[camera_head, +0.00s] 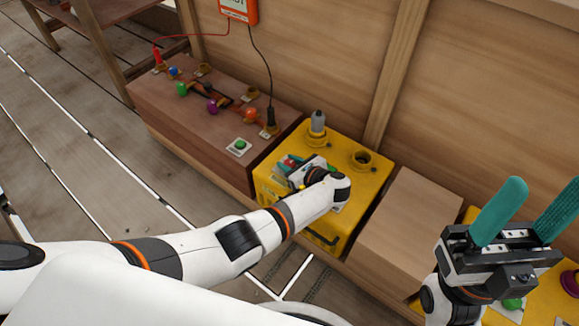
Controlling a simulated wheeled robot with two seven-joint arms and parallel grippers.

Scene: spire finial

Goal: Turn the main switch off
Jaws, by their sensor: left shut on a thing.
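A yellow box (345,147) stands against the wooden wall in the middle of the view. My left gripper (288,164) is over the left part of its top, shut on a small red part (291,160) that looks like the main switch's handle. My gripper and wrist hide most of that part, so its position cannot be told. My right gripper (545,188) is at the right, pointing up, with its two teal fingers apart and nothing between them.
A grey-tipped post (318,122) and a yellow socket ring (361,158) stand on the box behind my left wrist. A brown bench (150,95) with coloured knobs and a green button (240,146) is left. A bare wooden block (408,218) is right. An orange meter (239,8) hangs above.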

